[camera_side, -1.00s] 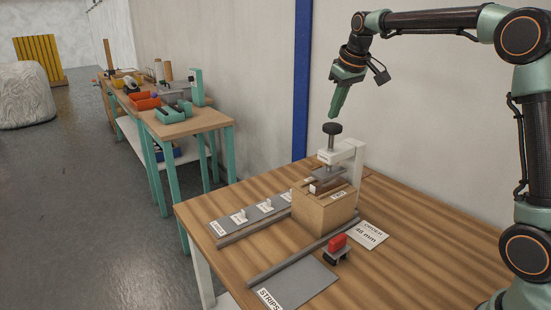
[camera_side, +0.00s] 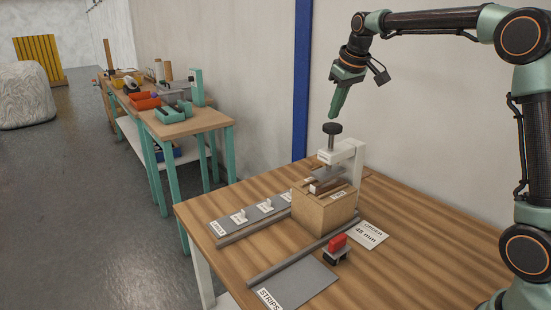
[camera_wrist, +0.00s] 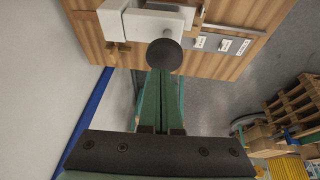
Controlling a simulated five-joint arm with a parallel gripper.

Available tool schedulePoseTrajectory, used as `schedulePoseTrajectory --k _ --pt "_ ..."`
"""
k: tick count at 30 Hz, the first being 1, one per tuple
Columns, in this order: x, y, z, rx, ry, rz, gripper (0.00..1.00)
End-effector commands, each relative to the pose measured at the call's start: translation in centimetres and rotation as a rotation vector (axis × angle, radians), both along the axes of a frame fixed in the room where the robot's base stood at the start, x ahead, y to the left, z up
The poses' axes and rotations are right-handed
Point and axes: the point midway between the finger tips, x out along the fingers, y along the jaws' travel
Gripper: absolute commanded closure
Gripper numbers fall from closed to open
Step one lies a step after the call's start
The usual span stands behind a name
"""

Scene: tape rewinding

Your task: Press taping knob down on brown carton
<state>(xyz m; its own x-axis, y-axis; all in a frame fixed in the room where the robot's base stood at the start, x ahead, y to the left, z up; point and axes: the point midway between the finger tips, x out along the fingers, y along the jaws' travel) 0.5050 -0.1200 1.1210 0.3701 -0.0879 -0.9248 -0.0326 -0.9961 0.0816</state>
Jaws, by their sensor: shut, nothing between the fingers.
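The black taping knob (camera_side: 332,128) tops a post on a white press frame (camera_side: 356,158). Below it a grey press plate (camera_side: 328,173) hangs over the brown carton (camera_side: 322,214), and a brown strip lies on the carton top. My gripper (camera_side: 333,116) is shut and empty, pointing down with its green tips just above the knob; I see a small gap or near contact. In the wrist view the round knob (camera_wrist: 164,56) lies just beyond the tips of my gripper (camera_wrist: 160,74). The wrist view hides most of the carton.
A red-handled tool (camera_side: 337,246), an order card (camera_side: 366,235) marked 48 mm and a grey strips mat (camera_side: 300,282) lie in front. The table's right side is clear.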

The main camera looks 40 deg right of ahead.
Motion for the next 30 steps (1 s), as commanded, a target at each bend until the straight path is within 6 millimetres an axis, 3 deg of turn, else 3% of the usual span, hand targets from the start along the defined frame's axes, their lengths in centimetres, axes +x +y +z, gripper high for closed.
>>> schedulePoseTrajectory --k 30 --pt "0.0 0.0 -2.4 0.0 0.002 0.0 1.0"
